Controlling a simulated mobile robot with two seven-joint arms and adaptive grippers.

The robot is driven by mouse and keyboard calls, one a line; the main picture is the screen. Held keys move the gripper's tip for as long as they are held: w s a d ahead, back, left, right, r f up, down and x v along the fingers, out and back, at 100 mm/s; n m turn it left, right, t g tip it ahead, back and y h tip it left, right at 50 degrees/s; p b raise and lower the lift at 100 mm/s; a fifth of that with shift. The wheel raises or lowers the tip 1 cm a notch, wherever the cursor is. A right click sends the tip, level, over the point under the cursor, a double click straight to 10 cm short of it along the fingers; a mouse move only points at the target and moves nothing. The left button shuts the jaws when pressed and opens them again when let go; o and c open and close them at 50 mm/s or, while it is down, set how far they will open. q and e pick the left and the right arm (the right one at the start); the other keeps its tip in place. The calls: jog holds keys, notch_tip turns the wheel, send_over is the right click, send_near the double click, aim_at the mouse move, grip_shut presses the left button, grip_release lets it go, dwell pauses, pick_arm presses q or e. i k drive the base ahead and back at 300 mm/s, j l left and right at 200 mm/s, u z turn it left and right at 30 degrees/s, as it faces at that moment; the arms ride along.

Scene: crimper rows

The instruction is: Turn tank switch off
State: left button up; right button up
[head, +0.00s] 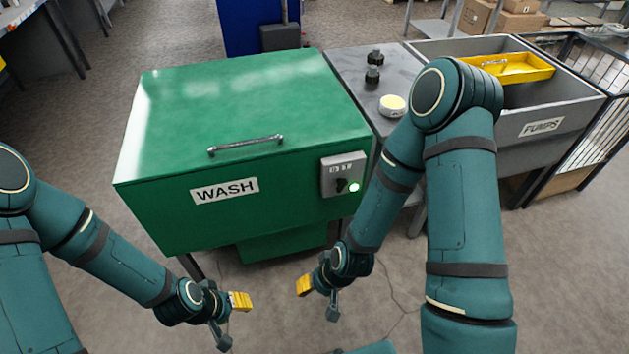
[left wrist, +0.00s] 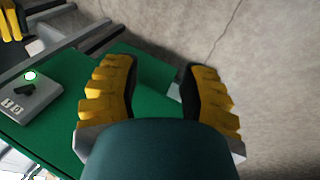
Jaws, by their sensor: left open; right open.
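The green wash tank (head: 250,130) stands in front of me with its lid closed and a "WASH" label on its front. A grey switch box (head: 343,174) is fixed at the right end of its front, with a dark knob and a lit green-white lamp (head: 354,187). The switch box also shows at the left of the left wrist view (left wrist: 28,95), its lamp lit. My left gripper (head: 232,318) is open and empty, low in front of the tank; its yellow fingers show apart in the left wrist view (left wrist: 160,95). My right gripper (head: 318,300) is open and empty, below the switch box.
A grey bench (head: 345,65) right of the tank holds dark knobbed parts (head: 373,74) and a round white-yellow object (head: 393,105). Beyond it is a grey "PUMPS" sink (head: 555,115) with a yellow tray (head: 520,68). The floor in front is clear.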

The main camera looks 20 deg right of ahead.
aim_at(341, 182)
jog(key=l+z, duration=0.2)
jog(key=l, duration=0.25)
jog(key=i+l+z, duration=0.15)
jog(key=l, duration=0.25)
jog(key=i+l+z, duration=0.2)
jog(key=l, duration=0.25)
jog(key=k, duration=0.05)
